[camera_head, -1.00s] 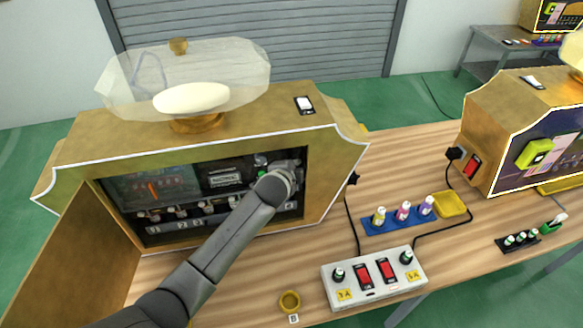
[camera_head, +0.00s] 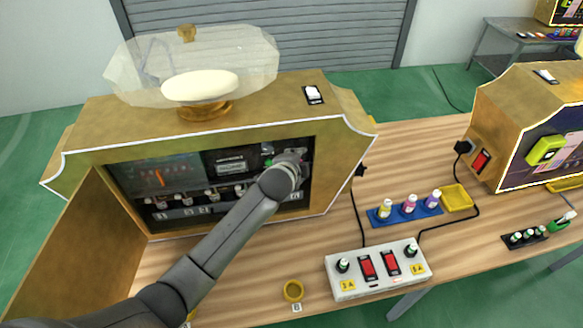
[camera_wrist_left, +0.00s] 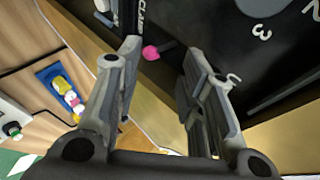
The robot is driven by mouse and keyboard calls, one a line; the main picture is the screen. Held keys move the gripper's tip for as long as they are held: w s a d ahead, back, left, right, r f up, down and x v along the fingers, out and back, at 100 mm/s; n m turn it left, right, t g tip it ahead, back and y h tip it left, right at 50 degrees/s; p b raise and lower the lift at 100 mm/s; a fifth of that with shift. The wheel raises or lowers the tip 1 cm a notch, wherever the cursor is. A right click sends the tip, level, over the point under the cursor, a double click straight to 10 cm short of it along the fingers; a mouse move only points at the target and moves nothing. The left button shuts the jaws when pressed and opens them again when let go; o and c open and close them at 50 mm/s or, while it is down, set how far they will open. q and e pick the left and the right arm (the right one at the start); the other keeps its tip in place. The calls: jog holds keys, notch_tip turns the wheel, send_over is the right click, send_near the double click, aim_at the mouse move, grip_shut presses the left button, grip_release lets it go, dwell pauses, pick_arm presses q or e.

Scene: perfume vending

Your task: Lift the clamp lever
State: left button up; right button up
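The gold perfume machine (camera_head: 230,125) has its front door open to the left, with a dark panel inside. In the left wrist view, a label reading "CLAM" (camera_wrist_left: 143,14) is partly cut off by the frame edge. A small pink-red knob (camera_wrist_left: 151,52), possibly the clamp lever's tip, shows beside that label. My left gripper (camera_wrist_left: 163,55) is open, with the knob between its fingertips; I cannot tell whether they touch it. In the head view, my left arm reaches into the panel's right side and hides most of the gripper and the lever. My right gripper is not in view.
A white power strip (camera_head: 376,271) with red switches stands at the table's front. A blue rack (camera_head: 404,218) with bottles and a yellow tray (camera_head: 457,197) are behind. A second machine (camera_head: 520,100) stands to the right.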

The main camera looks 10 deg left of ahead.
pick_arm(q)
jog(key=v, duration=0.9)
jog(key=shift+s, duration=0.45)
jog(key=shift+r, duration=0.1)
